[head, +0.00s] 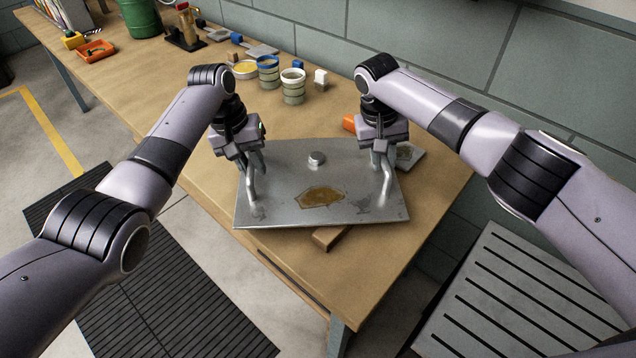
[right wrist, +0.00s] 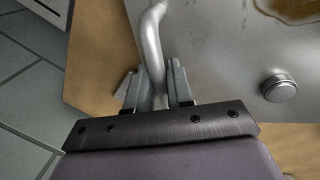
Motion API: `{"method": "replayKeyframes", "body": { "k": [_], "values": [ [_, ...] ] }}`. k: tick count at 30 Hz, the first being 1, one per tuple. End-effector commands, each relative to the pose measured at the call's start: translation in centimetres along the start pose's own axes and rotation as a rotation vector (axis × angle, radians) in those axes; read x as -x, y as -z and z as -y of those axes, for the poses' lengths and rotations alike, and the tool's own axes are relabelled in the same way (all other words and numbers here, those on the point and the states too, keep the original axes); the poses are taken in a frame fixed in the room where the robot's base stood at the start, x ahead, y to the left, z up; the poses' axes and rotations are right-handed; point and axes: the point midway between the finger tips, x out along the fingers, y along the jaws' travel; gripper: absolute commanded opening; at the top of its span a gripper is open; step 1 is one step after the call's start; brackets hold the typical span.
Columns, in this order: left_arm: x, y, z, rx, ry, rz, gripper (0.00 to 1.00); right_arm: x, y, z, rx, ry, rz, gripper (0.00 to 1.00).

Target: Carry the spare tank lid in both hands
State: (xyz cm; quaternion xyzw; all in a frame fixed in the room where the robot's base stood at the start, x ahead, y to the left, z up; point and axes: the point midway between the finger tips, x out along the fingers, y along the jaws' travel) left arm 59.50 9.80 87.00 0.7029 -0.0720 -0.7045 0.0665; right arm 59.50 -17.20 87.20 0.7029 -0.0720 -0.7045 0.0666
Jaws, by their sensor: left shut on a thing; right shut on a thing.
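The spare tank lid (head: 290,165) is a flat grey metal plate with a round knob (head: 317,158), a brown stain and a bent bar handle near each side. It is over the near end of the wooden table. My left gripper (head: 252,168) is shut on the lid's left handle. My right gripper (head: 380,158) is shut on the right handle. In the right wrist view, the jaws (right wrist: 158,88) close around the handle bar (right wrist: 152,45), beside the knob (right wrist: 279,88). I cannot tell whether the lid rests on the wooden block or hangs just above it.
A wooden block (head: 328,238) shows under the lid's near edge. An orange object (head: 349,123) is partly hidden by my right gripper. A slatted grey platform (head: 520,300) is at the lower right.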

Motion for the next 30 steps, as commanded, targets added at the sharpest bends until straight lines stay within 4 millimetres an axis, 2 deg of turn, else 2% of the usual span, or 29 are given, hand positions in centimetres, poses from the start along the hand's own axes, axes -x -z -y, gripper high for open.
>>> {"method": "replayKeyframes", "body": {
  "k": [3, 4, 6, 14, 18, 23, 30],
  "values": [
    [-0.4, 0.1, 0.0, -0.002, -0.003, -0.005, 0.0, -0.4, 0.1, 0.2, 0.001, 0.001, -0.004, 0.0],
    [-0.5, 0.0, 0.1, -0.001, -0.001, -0.001, 0.28, -0.5, 0.0, 0.1, 0.001, 0.001, 0.0, 0.28],
    [-0.4, 0.0, 0.1, 0.0, -0.001, 0.0, 0.47, -0.4, 0.0, 0.1, 0.001, 0.001, 0.0, 0.47],
    [-0.4, 0.0, 0.1, 0.0, 0.0, 0.0, 0.47, -0.4, 0.0, 0.1, 0.0, 0.0, 0.0, 0.47],
    [0.3, 0.1, 0.1, 0.0, -0.001, -0.002, 0.47, -0.4, 0.0, 0.1, 0.0, 0.0, 0.0, 0.47],
    [2.9, 0.1, 0.1, 0.0, -0.001, -0.005, 0.47, -0.4, 0.0, 0.1, 0.0, 0.0, 0.0, 0.47],
    [8.1, 0.1, 0.1, 0.0, -0.001, -0.004, 0.47, -0.4, 0.0, 0.1, 0.0, 0.0, 0.0, 0.47]
  ]
}}
